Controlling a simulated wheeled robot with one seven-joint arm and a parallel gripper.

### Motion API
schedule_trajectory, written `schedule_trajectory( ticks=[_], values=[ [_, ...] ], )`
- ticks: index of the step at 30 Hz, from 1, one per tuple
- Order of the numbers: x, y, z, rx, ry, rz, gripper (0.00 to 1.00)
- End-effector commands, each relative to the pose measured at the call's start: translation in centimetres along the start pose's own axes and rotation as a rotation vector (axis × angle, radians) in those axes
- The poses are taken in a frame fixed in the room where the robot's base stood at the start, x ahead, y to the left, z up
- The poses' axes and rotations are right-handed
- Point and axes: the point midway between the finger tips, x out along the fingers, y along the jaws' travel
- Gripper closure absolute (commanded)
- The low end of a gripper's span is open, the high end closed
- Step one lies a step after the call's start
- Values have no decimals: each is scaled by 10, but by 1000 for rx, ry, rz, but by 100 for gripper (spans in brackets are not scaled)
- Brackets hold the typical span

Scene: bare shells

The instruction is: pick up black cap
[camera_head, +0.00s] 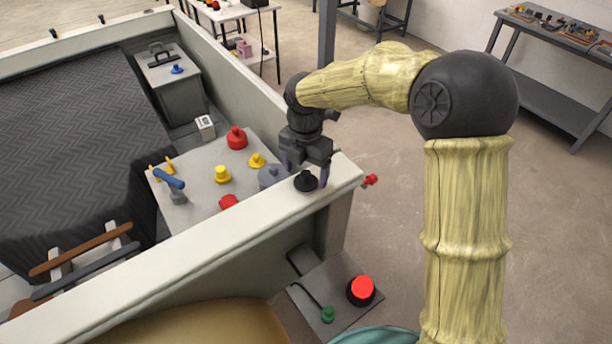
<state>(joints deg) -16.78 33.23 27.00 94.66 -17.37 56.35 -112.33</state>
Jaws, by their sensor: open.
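The black cap (306,183) is a small dark round piece with a narrower raised top. It is on the pale top of the low wall, near the corner. My gripper (305,172) points down just over it, open, with one finger to the left and one to the right. The cap shows between and slightly below the fingers. I cannot tell whether either finger touches it.
A grey panel (195,200) behind the wall (215,222) carries red, yellow and grey knobs and a blue-handled lever (170,179). A red button (361,290) is below. Open floor lies right.

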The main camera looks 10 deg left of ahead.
Motion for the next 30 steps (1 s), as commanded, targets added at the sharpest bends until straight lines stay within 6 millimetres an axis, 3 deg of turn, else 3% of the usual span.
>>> schedule_trajectory(
  ticks=[5,20,27,30],
  values=[
    [15,0,0,1,-2,0,22],
    [15,0,1,1,-2,0,22],
    [15,0,1,1,-2,0,69],
    [15,0,1,1,-2,0,70]
  ],
)
